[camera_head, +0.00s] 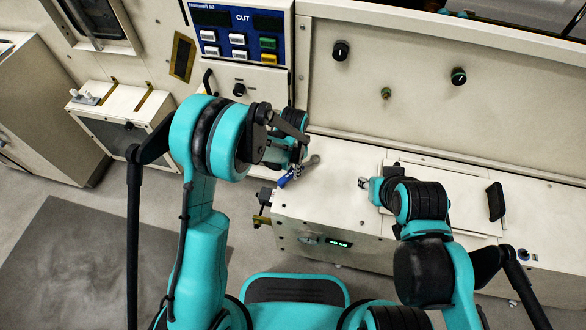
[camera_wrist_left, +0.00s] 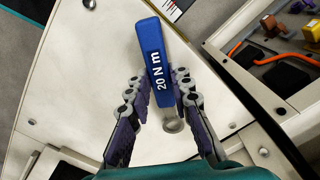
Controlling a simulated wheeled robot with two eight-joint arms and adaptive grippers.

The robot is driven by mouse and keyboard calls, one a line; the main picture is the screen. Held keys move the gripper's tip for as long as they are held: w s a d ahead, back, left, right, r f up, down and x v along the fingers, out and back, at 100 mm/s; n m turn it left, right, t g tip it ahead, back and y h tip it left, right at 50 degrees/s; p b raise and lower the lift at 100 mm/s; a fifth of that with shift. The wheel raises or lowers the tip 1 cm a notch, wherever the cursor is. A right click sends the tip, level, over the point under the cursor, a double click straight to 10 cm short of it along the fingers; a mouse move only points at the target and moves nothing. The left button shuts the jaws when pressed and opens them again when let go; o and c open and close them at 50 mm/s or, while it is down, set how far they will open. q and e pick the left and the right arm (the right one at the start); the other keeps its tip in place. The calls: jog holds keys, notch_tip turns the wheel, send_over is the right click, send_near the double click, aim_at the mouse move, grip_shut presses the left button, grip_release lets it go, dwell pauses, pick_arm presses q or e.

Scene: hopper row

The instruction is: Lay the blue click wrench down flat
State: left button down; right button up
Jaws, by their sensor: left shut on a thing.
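The blue click wrench (camera_head: 290,177) is at the left part of the cream worktop (camera_head: 340,212). In the head view its blue part points lower left and a grey round end upper right. In the left wrist view the wrench (camera_wrist_left: 154,52) shows "20 N m" and a round metal end between the fingers. My left gripper (camera_wrist_left: 158,82) is shut on it; it also shows in the head view (camera_head: 294,168), partly behind my arm. I cannot tell whether the wrench touches the worktop. My right gripper (camera_head: 363,183) is above the worktop, apart from the wrench; its fingers are too small to read.
A control panel marked CUT (camera_head: 238,35) stands behind on the left. A wall with knobs (camera_head: 340,50) runs along the back. A black handle (camera_head: 495,201) rises at the right. The worktop between the two grippers looks clear.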

pick_arm(q)
jog(key=shift+f, duration=0.3)
jog(key=c, duration=1.3)
grip_release()
jog(key=shift+r, duration=0.15)
notch_tip(320, 180, up, 12)
jog(key=shift+f, duration=0.15)
